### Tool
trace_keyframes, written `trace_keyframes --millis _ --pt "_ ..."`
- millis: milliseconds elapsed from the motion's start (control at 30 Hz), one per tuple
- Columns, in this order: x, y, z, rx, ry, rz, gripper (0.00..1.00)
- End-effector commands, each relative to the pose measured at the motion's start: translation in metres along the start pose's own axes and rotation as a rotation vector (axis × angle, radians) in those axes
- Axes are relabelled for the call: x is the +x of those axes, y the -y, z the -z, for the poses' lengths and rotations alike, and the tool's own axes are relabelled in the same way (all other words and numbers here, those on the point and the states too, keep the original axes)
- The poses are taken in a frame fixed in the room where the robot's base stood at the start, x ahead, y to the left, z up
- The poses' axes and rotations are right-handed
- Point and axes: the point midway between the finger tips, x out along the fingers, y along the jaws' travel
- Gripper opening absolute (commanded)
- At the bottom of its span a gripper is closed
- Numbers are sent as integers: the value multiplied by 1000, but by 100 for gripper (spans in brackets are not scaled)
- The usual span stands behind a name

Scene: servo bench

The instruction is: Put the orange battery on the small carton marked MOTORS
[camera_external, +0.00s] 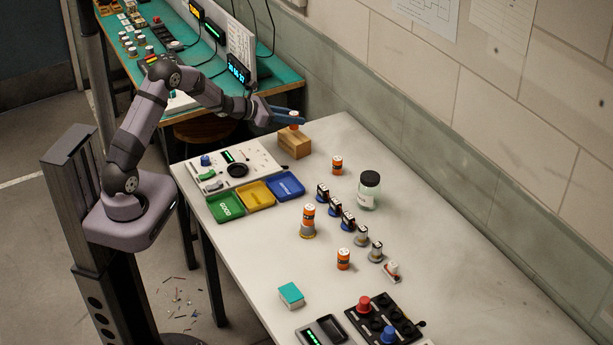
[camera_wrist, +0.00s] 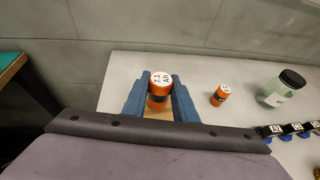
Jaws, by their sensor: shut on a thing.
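My gripper (camera_external: 290,118) has its blue jaws shut on an orange battery (camera_wrist: 159,92), one jaw on each side of it. The battery has a white top with "7.1 Ah" on it and a dark band, and stands upright. It also shows in the external view (camera_external: 294,127), right over the small brown carton (camera_external: 296,147). I cannot tell whether its bottom touches the carton's top. A strip of the carton (camera_wrist: 157,114) shows below the battery in the wrist view. No lettering on the carton is readable.
Another orange battery (camera_external: 337,165) and a glass jar (camera_external: 368,190) stand right of the carton. A white panel (camera_external: 262,158) and green, yellow and blue trays (camera_external: 285,186) lie to its left and front. More batteries and a row of small servos stand farther forward.

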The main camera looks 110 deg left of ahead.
Motion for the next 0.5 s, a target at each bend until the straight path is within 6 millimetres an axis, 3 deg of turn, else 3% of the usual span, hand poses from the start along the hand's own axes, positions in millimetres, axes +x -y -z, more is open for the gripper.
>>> trace_keyframes --millis 200,500 --pt "9 0 21 -2 0 1 0" --pt "10 0 23 0 2 1 0"
